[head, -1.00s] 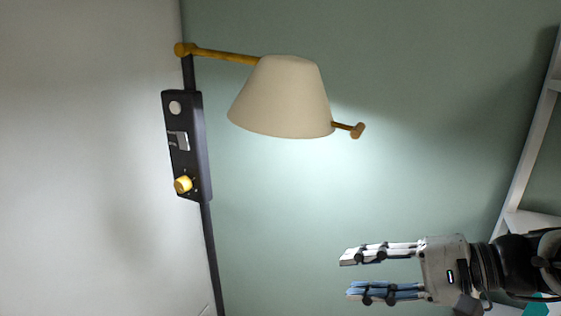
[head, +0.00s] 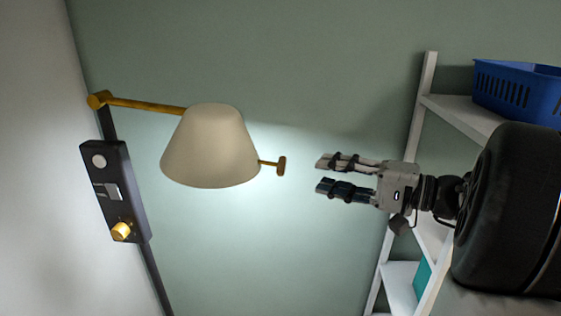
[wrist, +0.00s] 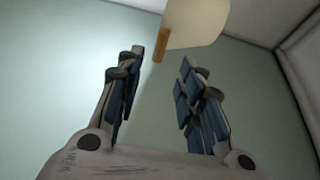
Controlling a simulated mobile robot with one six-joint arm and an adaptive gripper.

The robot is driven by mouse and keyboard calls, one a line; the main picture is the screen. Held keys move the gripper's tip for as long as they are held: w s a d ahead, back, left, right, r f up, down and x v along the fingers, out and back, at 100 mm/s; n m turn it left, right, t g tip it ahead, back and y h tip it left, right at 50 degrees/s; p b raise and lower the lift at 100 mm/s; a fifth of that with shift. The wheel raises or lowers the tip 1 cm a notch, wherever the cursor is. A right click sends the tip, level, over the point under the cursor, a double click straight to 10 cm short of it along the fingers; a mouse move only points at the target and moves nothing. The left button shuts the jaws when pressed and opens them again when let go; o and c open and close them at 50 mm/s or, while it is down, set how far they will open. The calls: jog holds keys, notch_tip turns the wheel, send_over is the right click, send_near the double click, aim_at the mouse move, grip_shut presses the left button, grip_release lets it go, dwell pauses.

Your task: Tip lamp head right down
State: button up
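The lamp head (head: 210,148) is a cream cone shade, wide end down and slightly tilted, hung from a brass arm (head: 145,105). A short brass handle with a knobbed end (head: 282,166) sticks out from its right side. My gripper (head: 320,174) is open and empty, to the right of the handle and apart from it, pointing left. In the wrist view the shade (wrist: 196,22) and the brass handle (wrist: 160,46) appear beyond my open fingers (wrist: 155,85), near the top. Nothing lies between the fingers.
White shelves (head: 418,130) with a blue basket (head: 515,88) stand at right. The wall space below the lamp is clear.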

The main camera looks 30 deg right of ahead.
aim_at(282, 161)
jog(key=p+x, duration=0.1)
jog(key=x, duration=1)
jog(key=shift+w+a+p, duration=0.1)
jog(key=shift+a+p, duration=0.15)
jog(key=shift+p, duration=0.15)
jog(key=shift+c, duration=0.4)
grip_shut()
